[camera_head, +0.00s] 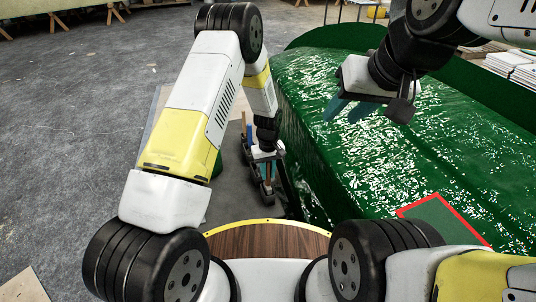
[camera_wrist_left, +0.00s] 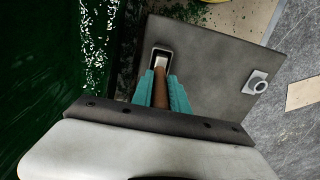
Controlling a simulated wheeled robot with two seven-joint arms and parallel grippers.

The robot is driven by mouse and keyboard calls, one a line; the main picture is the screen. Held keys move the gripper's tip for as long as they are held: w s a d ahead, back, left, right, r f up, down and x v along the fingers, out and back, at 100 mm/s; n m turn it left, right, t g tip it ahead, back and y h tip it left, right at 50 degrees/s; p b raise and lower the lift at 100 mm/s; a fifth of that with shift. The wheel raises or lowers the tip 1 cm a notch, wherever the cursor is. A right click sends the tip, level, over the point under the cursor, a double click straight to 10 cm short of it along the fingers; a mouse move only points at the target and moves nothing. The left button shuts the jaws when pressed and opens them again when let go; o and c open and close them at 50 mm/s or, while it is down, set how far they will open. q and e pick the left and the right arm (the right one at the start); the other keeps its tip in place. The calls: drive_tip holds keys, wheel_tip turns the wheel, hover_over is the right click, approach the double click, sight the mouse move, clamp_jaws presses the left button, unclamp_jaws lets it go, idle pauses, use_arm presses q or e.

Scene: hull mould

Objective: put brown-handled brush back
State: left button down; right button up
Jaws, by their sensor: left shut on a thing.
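The brown-handled brush (camera_wrist_left: 160,92) shows in the left wrist view, its brown handle between the teal fingers of my left gripper (camera_wrist_left: 162,94). My left gripper is shut on the handle. The brush's pale far end lies within a dark, light-rimmed rectangular opening (camera_wrist_left: 153,69) on a grey surface; I cannot tell how deep it sits. In the head view my left gripper (camera_head: 267,180) is low beside the green hull mould, and the brush is mostly hidden there. My right gripper (camera_head: 349,109) hangs above the mould, its teal fingers apart and empty.
The glossy green hull mould (camera_head: 400,145) fills the right side, with a red-edged green patch (camera_head: 440,219) on it. A blue upright thing (camera_head: 249,134) stands near my left gripper. Grey floor (camera_head: 80,110) is open at left.

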idle(0.4)
use_arm(q)
drive_tip(key=shift+f, duration=0.6)
drive_tip(key=c, duration=1.2)
unclamp_jaws()
